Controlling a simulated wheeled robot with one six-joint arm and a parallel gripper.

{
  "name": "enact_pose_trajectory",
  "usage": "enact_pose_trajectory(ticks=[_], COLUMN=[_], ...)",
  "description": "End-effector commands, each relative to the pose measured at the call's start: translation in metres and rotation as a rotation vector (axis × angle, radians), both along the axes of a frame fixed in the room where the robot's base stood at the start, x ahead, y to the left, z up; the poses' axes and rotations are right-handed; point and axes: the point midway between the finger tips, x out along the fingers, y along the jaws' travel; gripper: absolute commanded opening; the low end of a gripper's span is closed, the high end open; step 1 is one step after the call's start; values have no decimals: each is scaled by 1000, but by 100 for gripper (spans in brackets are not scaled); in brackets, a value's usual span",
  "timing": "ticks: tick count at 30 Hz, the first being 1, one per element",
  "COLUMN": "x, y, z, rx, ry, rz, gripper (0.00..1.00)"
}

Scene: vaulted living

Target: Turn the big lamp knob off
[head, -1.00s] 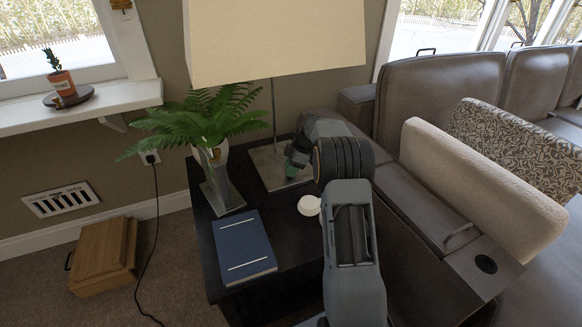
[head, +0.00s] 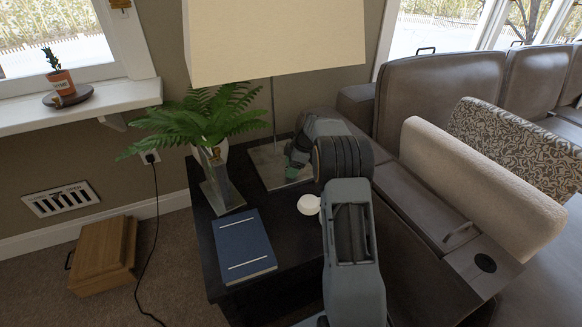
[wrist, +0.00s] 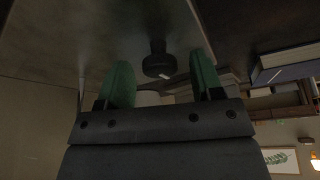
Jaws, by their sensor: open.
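The big lamp has a cream shade (head: 275,40), a thin metal stem (head: 274,110) and a square metal base (head: 266,168) on the dark side table. A dark round knob (wrist: 158,66) with a small light mark shows in the wrist view against the grey metal base (wrist: 100,30). My gripper (wrist: 161,60) is open, with one green finger on each side of the knob and gaps between. In the head view my gripper (head: 296,168) is low over the right of the lamp base, partly hidden by my arm; the knob is hidden there.
A fern in a vase (head: 212,160) stands left of the lamp. A blue book (head: 243,247) and a small white round object (head: 309,204) lie on the dark table (head: 205,240). The grey sofa (head: 440,110) is close on the right.

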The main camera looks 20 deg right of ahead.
Motion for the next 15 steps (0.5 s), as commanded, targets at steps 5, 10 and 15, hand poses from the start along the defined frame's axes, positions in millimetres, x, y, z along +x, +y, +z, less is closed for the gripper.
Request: enact_pose_trajectory(ticks=[5, 10, 15], x=[-1, -5, -10], y=[-3, -14, -27], z=[11, 40, 73], rx=[-1, -1, -1], ry=[-2, -1, -1], rz=[-1, -2, -2], gripper=[60, 60, 60])
